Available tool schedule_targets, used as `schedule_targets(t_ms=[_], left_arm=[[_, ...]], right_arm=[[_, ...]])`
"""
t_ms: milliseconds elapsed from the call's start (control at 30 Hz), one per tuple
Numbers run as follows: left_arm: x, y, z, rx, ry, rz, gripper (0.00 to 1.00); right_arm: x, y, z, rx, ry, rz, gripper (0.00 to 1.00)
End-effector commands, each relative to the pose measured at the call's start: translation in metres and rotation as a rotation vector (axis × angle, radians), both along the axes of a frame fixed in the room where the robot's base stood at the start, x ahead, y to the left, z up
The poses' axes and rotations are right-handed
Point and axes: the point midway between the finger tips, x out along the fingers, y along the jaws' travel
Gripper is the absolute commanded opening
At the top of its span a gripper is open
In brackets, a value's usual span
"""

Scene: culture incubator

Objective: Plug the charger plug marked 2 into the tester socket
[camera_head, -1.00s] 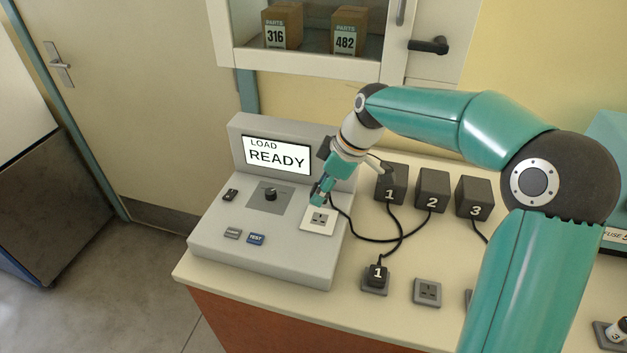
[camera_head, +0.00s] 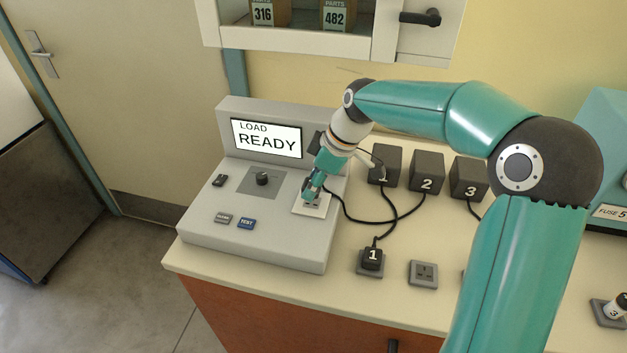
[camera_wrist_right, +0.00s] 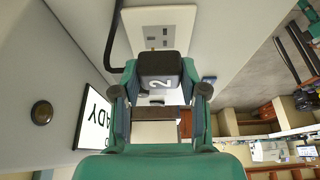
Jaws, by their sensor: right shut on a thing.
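My right gripper (camera_head: 312,188) is over the tester's socket (camera_head: 312,206) in the head view. It is shut on the dark plug marked 2 (camera_wrist_right: 160,68), which shows between its fingers in the right wrist view. The white socket plate with its slots (camera_wrist_right: 158,32) is just beyond the plug there. I cannot tell whether the pins touch the socket. The plug's black cable runs to the charger block marked 2 (camera_head: 426,172). The grey tester (camera_head: 290,250) has a screen reading LOAD READY (camera_head: 266,138). My left gripper is not in view.
Plug 1 (camera_head: 372,256) sits in a bench socket, with an empty bench socket (camera_head: 423,274) to its right. Charger blocks 1 (camera_head: 386,160) and 3 (camera_head: 468,176) stand beside block 2. Cables loop across the bench near the tester. A blue TEST button (camera_head: 246,223) is on the tester.

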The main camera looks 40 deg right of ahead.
Motion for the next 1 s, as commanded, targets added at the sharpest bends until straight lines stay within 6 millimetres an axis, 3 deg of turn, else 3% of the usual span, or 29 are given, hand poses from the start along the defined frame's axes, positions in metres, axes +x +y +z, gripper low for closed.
schedule_targets(t_ms=[267, 1000], left_arm=[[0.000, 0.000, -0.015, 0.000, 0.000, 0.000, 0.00], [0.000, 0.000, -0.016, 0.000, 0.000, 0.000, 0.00]], right_arm=[[0.000, 0.000, -0.019, 0.000, -0.001, 0.000, 0.12], [0.000, -0.001, -0.020, 0.000, -0.001, -0.001, 0.12]])
